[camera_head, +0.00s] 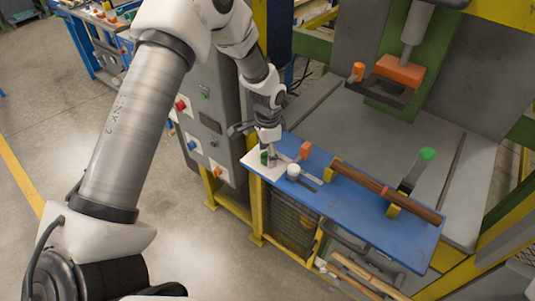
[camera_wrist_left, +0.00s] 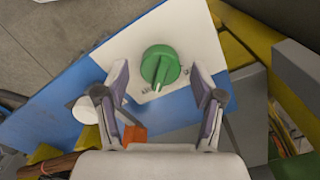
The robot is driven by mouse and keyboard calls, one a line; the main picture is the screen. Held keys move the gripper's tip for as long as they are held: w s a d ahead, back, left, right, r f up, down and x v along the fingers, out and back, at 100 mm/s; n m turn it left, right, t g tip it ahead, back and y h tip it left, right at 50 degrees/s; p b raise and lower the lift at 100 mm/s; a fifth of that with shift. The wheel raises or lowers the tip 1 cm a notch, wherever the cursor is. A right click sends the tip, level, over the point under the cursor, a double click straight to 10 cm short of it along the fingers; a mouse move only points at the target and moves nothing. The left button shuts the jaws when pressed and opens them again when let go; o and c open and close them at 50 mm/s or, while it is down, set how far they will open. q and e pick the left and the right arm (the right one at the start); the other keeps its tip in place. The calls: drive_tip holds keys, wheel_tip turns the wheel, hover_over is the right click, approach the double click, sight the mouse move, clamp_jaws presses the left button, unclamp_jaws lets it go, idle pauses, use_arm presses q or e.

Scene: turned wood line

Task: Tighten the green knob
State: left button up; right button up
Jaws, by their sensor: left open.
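The green knob (camera_wrist_left: 160,66) is a round dial with a raised grip bar, on a white plate (camera_wrist_left: 118,52) with dark markings partly visible. My left gripper (camera_wrist_left: 159,80) is open, with one finger to each side of the knob and visible gaps between. In the head view, my left gripper (camera_head: 269,152) points down over the plate and partly hides it. My right gripper is not in view.
A white cylinder (camera_head: 293,170) and an orange block (camera_head: 306,149) are close to the right of the plate. A brown rod (camera_head: 370,184) lies in yellow supports on the blue board (camera_head: 345,212), near a green-topped lever (camera_head: 427,154). A grey control cabinet (camera_head: 210,112) stands to the left.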

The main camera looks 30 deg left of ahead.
use_arm(q)
wheel_tip(320, 180, up, 11)
drive_tip(key=shift+r, duration=0.1)
idle(0.5)
